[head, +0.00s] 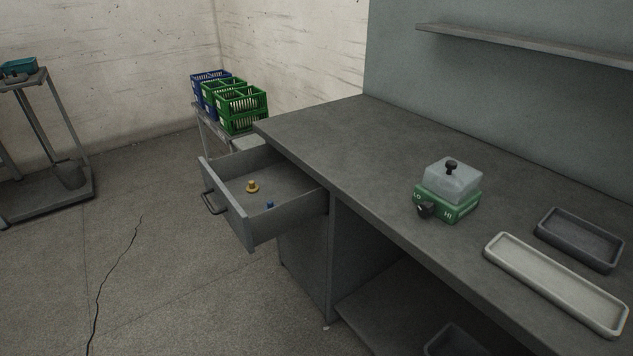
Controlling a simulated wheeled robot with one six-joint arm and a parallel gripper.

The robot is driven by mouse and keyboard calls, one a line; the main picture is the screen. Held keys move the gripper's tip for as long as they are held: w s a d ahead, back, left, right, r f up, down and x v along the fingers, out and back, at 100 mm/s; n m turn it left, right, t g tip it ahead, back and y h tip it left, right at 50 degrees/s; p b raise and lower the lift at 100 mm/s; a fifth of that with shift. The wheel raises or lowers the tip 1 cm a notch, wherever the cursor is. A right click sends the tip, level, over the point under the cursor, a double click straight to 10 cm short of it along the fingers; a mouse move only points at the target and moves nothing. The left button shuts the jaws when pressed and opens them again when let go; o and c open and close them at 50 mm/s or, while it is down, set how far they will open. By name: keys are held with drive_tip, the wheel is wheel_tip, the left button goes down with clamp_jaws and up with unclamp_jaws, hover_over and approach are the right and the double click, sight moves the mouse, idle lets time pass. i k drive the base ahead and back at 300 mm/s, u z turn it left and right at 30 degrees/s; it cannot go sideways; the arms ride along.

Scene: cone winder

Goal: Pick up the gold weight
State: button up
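The gold weight (252,187) stands upright inside the open drawer (240,228), toward the drawer's left side. It is small, with a wide base and a narrower knob on top. A small blue weight (270,205) is near it, closer to the drawer's front right corner, apart from it. The drawer is pulled out from under the left end of the grey workbench (350,150). My gripper does not show in the head view.
A green device (460,207) with a clear cover and dark knobs sits on the bench. A pale tray (512,260) and dark tray (567,224) lie right of it. Green crates (241,104) stand on a stand behind the drawer. Floor left of the drawer is clear. A shelf (530,46) overhangs.

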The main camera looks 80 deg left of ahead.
sight(252, 187)
drive_tip(key=u, duration=3.05)
